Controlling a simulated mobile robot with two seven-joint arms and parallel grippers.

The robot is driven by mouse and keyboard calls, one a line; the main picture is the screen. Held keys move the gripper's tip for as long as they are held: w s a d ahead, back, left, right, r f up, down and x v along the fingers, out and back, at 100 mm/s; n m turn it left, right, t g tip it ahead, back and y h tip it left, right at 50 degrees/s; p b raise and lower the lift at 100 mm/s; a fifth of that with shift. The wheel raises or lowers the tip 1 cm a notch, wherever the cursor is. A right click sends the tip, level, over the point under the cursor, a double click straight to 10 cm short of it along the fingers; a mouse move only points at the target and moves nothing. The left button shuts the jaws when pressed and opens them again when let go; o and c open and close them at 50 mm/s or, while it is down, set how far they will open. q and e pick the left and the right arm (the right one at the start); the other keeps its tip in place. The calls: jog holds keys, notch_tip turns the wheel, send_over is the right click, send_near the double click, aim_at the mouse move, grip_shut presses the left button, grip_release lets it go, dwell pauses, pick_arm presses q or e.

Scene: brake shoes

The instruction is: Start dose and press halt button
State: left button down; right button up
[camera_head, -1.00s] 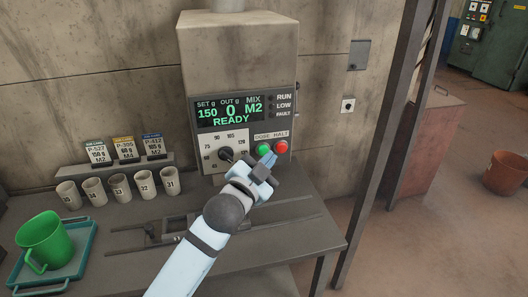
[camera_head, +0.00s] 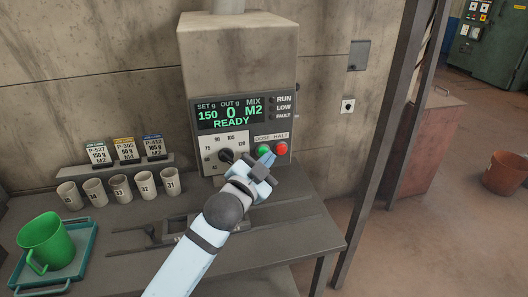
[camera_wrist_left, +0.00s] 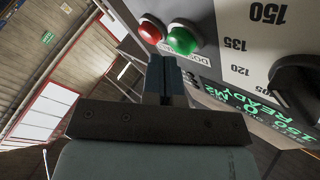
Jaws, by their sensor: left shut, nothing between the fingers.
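The grey dosing machine (camera_head: 236,60) stands against the wall at the back of the bench. Its display (camera_head: 231,114) reads SET 150 g, OUT 0 g, MIX M2, READY. The green DOSE button (camera_head: 262,151) and the red HALT button (camera_head: 281,148) sit side by side below it. My left gripper (camera_head: 266,159) is shut and empty, with its tips close in front of the green button. In the left wrist view the fingers (camera_wrist_left: 165,76) point at the green button (camera_wrist_left: 182,38), with the red button (camera_wrist_left: 151,30) beside it. I cannot tell whether the tips touch. My right gripper is not in view.
A black dial (camera_head: 226,155) is left of the buttons. Several numbered cups (camera_head: 120,187) stand on the bench below a rack of cards (camera_head: 115,167). A green jug (camera_head: 45,242) stands on a teal tray (camera_head: 82,262) at the front left.

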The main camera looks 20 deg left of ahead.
aim_at(282, 149)
pick_arm(q)
jog(key=shift+w+a, duration=0.25)
jog(key=shift+w, duration=0.1)
dwell(0.7)
jog(key=shift+s+d, duration=0.1)
dwell(0.4)
jog(key=shift+s+d+p, duration=0.4)
jog(key=shift+s+p, duration=0.05)
jog(key=shift+s, duration=0.2)
jog(key=shift+w, duration=0.1)
jog(key=d, duration=0.1)
jog(key=w+d, duration=0.2)
jog(key=shift+w+d, duration=0.25)
jog(key=shift+d, duration=0.15)
jog(key=shift+w+a+p, duration=0.1)
jog(key=shift+w+p, duration=0.05)
jog(key=shift+p, duration=0.15)
